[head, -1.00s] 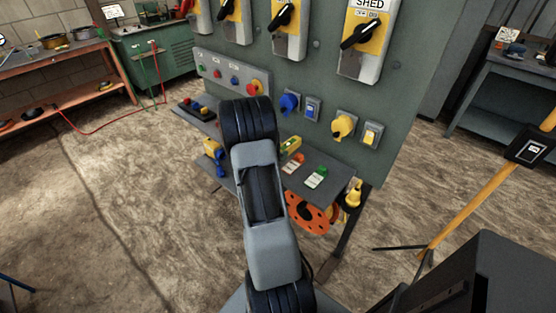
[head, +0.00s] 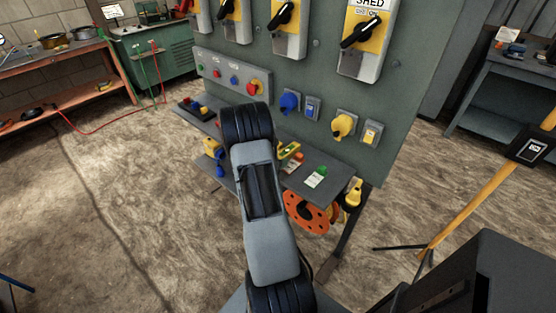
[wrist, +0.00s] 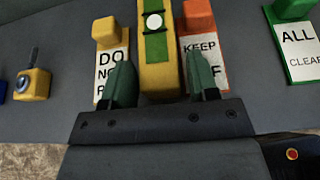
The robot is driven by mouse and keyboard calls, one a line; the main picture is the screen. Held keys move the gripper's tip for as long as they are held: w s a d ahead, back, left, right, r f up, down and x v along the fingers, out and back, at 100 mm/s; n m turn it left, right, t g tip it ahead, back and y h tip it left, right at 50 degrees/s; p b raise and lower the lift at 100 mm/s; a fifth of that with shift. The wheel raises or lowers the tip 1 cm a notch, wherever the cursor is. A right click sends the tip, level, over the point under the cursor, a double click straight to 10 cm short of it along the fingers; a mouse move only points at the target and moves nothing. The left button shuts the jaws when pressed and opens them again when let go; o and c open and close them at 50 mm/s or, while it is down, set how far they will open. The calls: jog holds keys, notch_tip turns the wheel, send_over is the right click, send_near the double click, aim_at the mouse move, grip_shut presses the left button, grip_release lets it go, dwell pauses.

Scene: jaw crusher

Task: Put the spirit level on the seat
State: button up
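The spirit level (wrist: 158,72) is a yellow bar with a green vial strip, seen in the wrist view on the grey shelf between two tags. In the head view it (head: 290,151) is partly hidden by my arm. My gripper (wrist: 160,80) has its two green fingers on either side of the level, with narrow gaps showing near the tips, so it looks open. In the head view my arm hides the gripper. I cannot pick out a seat for the level.
A DO NOT tag (wrist: 110,62) with a yellow top and a KEEP OFF tag (wrist: 202,50) with an orange top flank the level. A green-topped ALL CLEAR tag (wrist: 300,45) lies farther right. The upright switch panel (head: 330,85) rises behind the shelf (head: 335,172).

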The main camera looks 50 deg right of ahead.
jog(key=shift+o, duration=0.7)
jog(key=shift+r, duration=0.1)
